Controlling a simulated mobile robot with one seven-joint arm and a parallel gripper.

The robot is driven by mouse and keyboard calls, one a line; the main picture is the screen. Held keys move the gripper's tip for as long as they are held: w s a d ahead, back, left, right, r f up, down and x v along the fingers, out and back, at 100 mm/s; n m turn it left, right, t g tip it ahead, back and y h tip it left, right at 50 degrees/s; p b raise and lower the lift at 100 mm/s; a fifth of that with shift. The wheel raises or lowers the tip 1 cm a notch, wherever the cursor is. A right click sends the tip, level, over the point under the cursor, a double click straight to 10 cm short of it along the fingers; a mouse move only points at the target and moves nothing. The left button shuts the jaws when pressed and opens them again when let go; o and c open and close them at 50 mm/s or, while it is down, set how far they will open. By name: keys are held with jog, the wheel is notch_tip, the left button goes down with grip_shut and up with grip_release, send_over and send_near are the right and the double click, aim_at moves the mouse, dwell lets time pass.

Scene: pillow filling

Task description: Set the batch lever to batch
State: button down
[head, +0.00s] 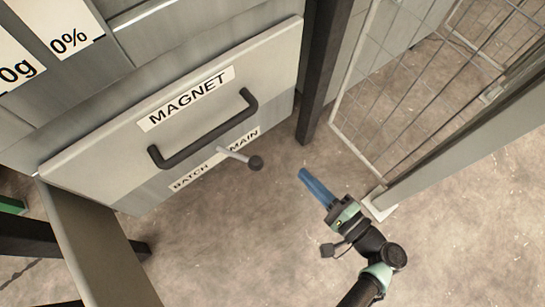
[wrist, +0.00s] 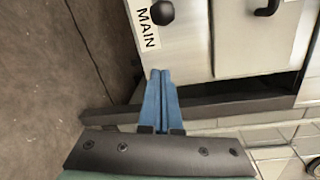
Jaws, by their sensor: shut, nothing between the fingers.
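The batch lever (head: 238,157) is a short pale rod with a dark ball knob, mounted low on the MAGNET panel between the BATCH label (head: 190,176) and the MAIN label (head: 244,140). In the head view its knob end lies to the right, on the MAIN side. In the wrist view the dark knob (wrist: 162,12) shows at the top, beside the MAIN label (wrist: 147,30). My gripper (head: 303,173) has blue fingers, shut and empty. It is right of the knob in the head view, apart from it. In the wrist view the closed fingertips (wrist: 160,74) lie below the MAIN label.
A dark bar handle (head: 203,130) spans the MAGNET panel (head: 110,165) above the lever. A dark post (head: 322,70) and a wire mesh fence (head: 400,80) stand to the right. Bare concrete floor (head: 225,240) lies below the panel.

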aim_at(239, 156)
jog(key=w+a+b, duration=0.4)
jog(key=a, duration=0.4)
jog(key=shift+w, duration=0.3)
jog(key=shift+a+r, duration=0.1)
jog(key=shift+r, duration=0.05)
jog(key=shift+s, duration=0.1)
dwell(0.3)
